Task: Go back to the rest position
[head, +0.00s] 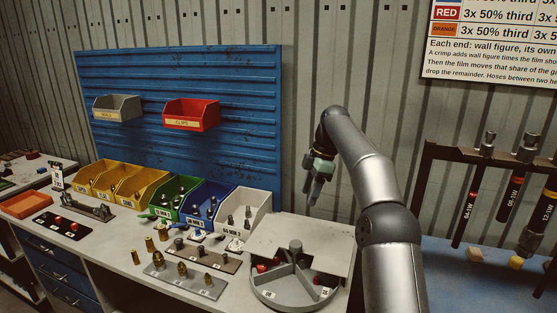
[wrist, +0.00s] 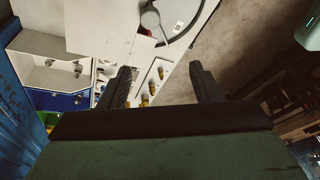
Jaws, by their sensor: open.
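My gripper (head: 313,190) hangs in the air above the right part of the workbench in the head view, pointing down. It is above and behind the round grey divided tray. In the wrist view both fingers of my gripper (wrist: 160,88) stand apart with nothing between them. Below them show part of the bench, the round tray's rim (wrist: 190,22) and the white bin (wrist: 50,75).
The round tray (head: 290,295) sits partly under a light plate (head: 300,238). Yellow, green, blue and white bins line the bench (head: 120,260). A blue panel (head: 180,75) carries a grey bin (head: 117,108) and a red bin (head: 190,114). Hoses hang on a rack (head: 430,185) at right.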

